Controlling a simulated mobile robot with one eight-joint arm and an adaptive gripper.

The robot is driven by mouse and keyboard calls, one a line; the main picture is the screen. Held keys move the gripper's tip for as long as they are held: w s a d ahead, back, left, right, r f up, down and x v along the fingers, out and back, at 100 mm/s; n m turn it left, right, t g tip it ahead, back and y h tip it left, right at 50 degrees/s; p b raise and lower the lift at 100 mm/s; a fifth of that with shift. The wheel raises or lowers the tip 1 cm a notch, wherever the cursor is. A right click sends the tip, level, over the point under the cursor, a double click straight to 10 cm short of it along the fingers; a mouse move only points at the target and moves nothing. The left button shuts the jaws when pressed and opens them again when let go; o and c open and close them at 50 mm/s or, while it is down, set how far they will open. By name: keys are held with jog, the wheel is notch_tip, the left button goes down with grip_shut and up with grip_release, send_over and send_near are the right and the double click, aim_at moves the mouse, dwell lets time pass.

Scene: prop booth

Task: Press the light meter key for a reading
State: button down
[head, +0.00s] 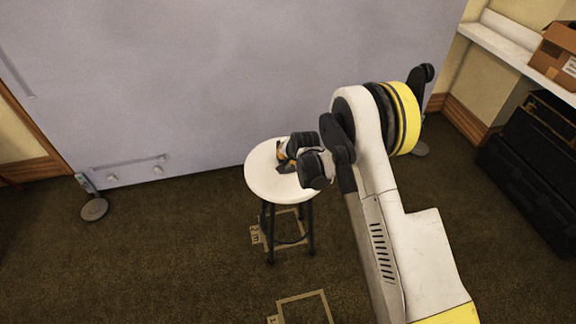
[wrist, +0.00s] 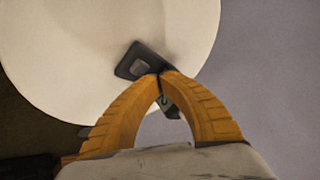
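The light meter (wrist: 128,69) is a small dark device lying on the round white stool top (wrist: 60,50). A pale grey square shows at its upper end in the wrist view; I cannot tell whether this is the key. In the head view the meter (head: 286,169) is a dark patch, partly covered by my gripper.
Tape marks (head: 303,296) lie on the floor. A shelf with a cardboard box (head: 556,55) and black cases (head: 530,165) are at the right. The floor left of the stool is clear.

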jog(key=shift+f, duration=0.15)
dwell(0.8)
jog(key=shift+f, duration=0.25)
jog(key=shift+f, duration=0.45)
dwell(0.5)
dwell(0.3)
jog(key=shift+r+p, duration=0.3)
jog(key=shift+r, duration=0.55)
jog(key=shift+r+p, duration=1.2)
jog(key=shift+r, duration=1.35)
